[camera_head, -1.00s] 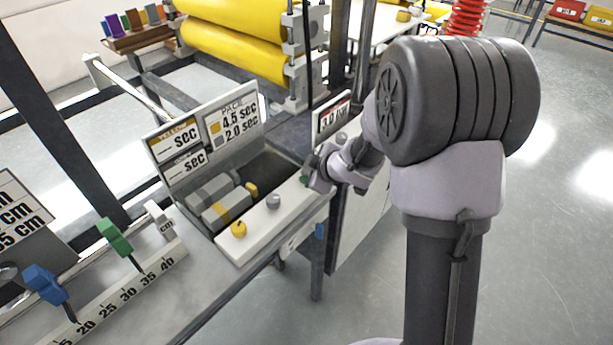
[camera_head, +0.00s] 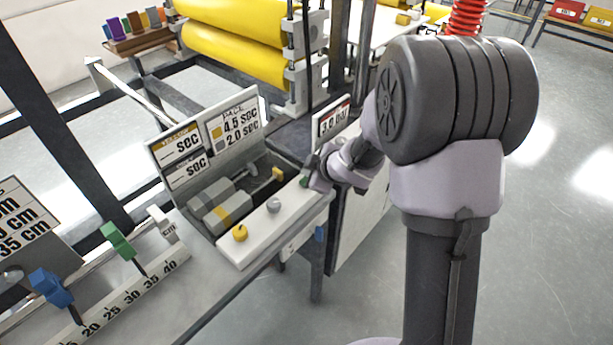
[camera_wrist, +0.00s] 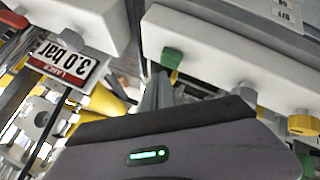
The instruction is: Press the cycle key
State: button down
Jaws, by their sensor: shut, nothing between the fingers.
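A white key strip (camera_head: 262,236) on the bench carries a yellow key (camera_head: 240,232), a grey key (camera_head: 273,205) and a green key (camera_head: 304,181). My gripper (camera_head: 309,176) is shut and empty at the far end of the strip, right by the green key and partly hiding it. In the wrist view the green key (camera_wrist: 171,58) stands just beyond my grey fingertips (camera_wrist: 158,88); I cannot tell whether they touch. The grey key (camera_wrist: 245,95) and yellow key (camera_wrist: 303,125) are to the right. I cannot read which key is labelled cycle.
Behind the strip, a recess holds grey cylinders (camera_head: 213,196), one with a yellow-tipped rod (camera_head: 278,174). A pace sign (camera_head: 233,122) stands behind it. A 3.0 bar sign (camera_head: 332,119) is close to my gripper. Yellow rollers (camera_head: 235,45) are at the back. Open floor lies right.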

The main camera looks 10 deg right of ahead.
notch_tip(320, 180, up, 5)
jog(key=p, duration=0.5)
jog(key=shift+r, duration=0.1)
dwell(0.3)
dwell(0.4)
